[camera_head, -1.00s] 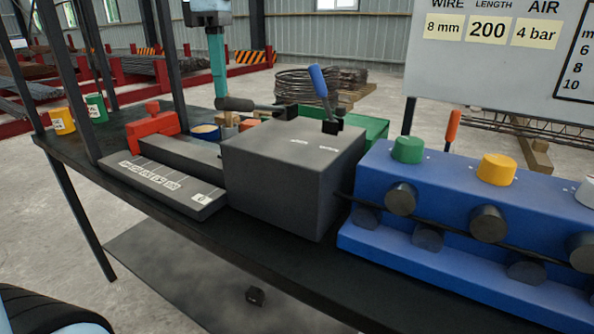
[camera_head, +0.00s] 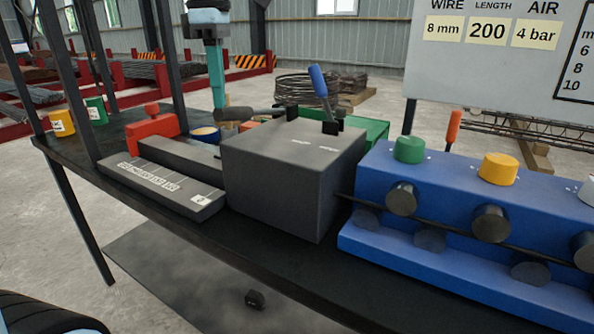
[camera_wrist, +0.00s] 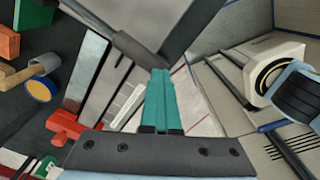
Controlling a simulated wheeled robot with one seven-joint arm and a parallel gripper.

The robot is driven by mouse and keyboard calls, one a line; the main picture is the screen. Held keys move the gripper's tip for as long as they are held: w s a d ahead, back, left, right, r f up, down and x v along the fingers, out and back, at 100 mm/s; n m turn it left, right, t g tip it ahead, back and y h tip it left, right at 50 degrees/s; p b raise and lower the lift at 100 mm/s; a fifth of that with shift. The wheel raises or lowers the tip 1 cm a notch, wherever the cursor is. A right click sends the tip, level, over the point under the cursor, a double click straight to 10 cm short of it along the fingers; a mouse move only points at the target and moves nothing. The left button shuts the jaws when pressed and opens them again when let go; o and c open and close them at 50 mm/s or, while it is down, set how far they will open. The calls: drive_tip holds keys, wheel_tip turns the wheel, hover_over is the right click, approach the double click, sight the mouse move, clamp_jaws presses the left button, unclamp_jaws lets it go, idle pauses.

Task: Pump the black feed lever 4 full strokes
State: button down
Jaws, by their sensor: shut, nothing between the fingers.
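The black feed lever (camera_head: 236,114) sticks out to the left from the grey box (camera_head: 285,175), close to level with the box's top edge. In the wrist view its thick black grip (camera_wrist: 138,49) runs down to the teal fingertips. My gripper (camera_head: 219,106) points down with its teal fingers at the lever's free left end. In the wrist view my gripper (camera_wrist: 160,72) has its fingers shut together, with nothing between them. The tips appear to meet the grip's end; exact contact cannot be told.
A blue-handled lever (camera_head: 318,82) stands upright on the box. A blue roller unit (camera_head: 470,205) with coloured knobs is at the right. A red clamp (camera_head: 150,130), a blue-rimmed cup (camera_head: 205,134) and yellow and green cups are at the left. Dark posts rise from the table's left side.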

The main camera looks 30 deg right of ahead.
drive_tip(key=shift+f, duration=0.1)
drive_tip(key=shift+f+b, duration=0.3)
drive_tip(key=shift+f, duration=0.15)
drive_tip(key=w+d+r+p, duration=0.2)
drive_tip(key=d+r+p, duration=0.3)
drive_tip(key=r+p, duration=0.5)
drive_tip(key=p, duration=0.2)
drive_tip(key=shift+w+r+p, duration=0.3)
drive_tip(key=shift+w+r, duration=0.1)
drive_tip(key=shift+a+f, duration=0.1)
drive_tip(key=shift+s+a+f+b, duration=0.25)
drive_tip(key=shift+a+f+b, duration=0.1)
drive_tip(key=shift+f+b, duration=0.1)
drive_tip(key=shift+a+f, duration=0.1)
drive_tip(key=shift+s+a+f+b, duration=0.2)
drive_tip(key=shift+a+f+b, duration=0.1)
drive_tip(key=shift+f+b, duration=0.15)
